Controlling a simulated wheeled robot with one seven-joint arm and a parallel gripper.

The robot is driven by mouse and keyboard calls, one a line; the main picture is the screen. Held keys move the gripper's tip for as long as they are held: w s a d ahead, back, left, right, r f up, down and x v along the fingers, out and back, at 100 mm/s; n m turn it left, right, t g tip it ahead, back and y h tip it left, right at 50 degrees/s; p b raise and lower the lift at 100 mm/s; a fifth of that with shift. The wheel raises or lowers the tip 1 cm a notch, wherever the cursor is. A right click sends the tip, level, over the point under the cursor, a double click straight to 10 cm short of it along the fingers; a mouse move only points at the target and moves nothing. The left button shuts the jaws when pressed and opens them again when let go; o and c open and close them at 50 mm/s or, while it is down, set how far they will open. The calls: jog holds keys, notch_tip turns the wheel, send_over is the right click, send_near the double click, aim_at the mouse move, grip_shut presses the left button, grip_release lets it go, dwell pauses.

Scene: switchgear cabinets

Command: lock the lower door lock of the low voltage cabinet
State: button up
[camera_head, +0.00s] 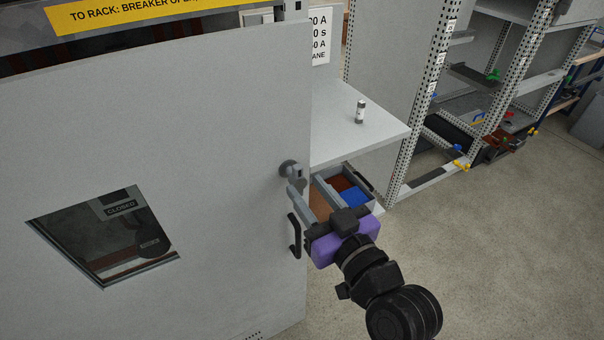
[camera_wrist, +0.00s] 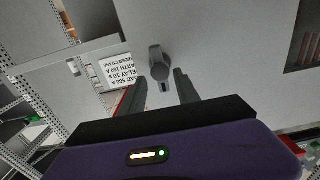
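The cabinet door (camera_head: 190,130) is a large grey panel filling the left of the head view. A grey round lock with a projecting key-like lever (camera_head: 291,170) sits near its right edge, above a black pull handle (camera_head: 294,236). My gripper (camera_head: 304,188), with a purple body, is just below and right of this lock, its two fingers apart and pointing at it. In the wrist view the lock (camera_wrist: 158,64) stands just beyond and between the open fingertips (camera_wrist: 160,78). Nothing is held. I cannot tell whether the fingers touch the lock.
A grey shelf (camera_head: 360,133) with a small cylindrical fuse (camera_head: 360,112) juts out right of the door. Below it is an open drawer with a blue compartment (camera_head: 355,198), close to my gripper. Racks (camera_head: 470,90) stand behind; floor at right is clear.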

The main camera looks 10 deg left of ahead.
aim_at(300, 181)
jog(key=shift+x, duration=2.1)
jog(key=shift+s+a, duration=0.1)
jog(key=shift+c, duration=0.5)
grip_shut()
